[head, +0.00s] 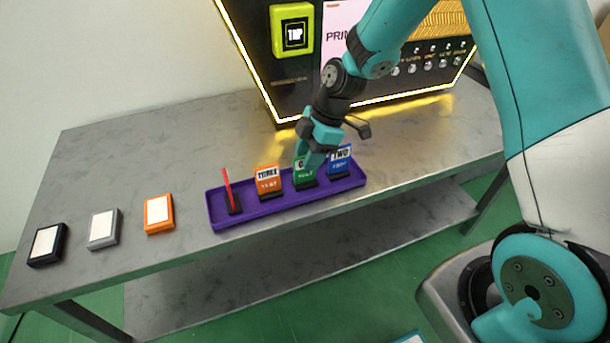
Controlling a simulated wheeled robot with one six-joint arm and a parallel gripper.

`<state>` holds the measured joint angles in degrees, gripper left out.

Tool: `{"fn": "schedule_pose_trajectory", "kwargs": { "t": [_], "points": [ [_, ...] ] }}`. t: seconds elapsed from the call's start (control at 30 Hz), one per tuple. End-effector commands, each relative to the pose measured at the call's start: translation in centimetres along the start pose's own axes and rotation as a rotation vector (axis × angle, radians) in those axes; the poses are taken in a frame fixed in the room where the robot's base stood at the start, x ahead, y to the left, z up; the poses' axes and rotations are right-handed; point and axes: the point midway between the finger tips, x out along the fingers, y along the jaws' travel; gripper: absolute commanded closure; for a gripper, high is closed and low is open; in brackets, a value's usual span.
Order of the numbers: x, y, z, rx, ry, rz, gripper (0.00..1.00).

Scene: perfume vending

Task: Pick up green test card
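The green test card (304,178) stands in a small dark holder on the purple tray (218,211), between an orange card (268,180) and a blue card (340,162). My gripper (310,160) is at the upper part of the green card, and its teal fingers cover some of the card's top. I cannot tell whether the fingers touch the card or how far apart they are. The card is still down in its holder. A red card seen edge-on (227,186) stands at the tray's left end.
Orange (159,213), grey (103,228) and black (47,244) framed pads lie on the grey table (140,130) to the left. A black machine with a lit yellow edge (290,80) stands behind my gripper. The table's back left is clear.

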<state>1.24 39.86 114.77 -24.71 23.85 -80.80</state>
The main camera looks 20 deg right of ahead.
Motion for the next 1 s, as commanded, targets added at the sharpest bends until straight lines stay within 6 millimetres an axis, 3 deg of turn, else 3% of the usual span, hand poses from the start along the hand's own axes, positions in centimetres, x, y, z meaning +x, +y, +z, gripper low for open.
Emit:
{"fn": "schedule_pose_trajectory", "kwargs": {
  "t": [0.13,0.43,0.6,1.0],
  "points": [
    [2.1,0.0,0.1,0.0,0.0,-0.001,0.62],
    [2.6,0.0,0.1,0.0,0.0,0.002,0.62],
    [2.6,0.0,0.1,0.0,0.0,0.002,1.0],
    [2.3,0.1,0.0,0.0,0.0,0.003,1.0]
  ]
}}
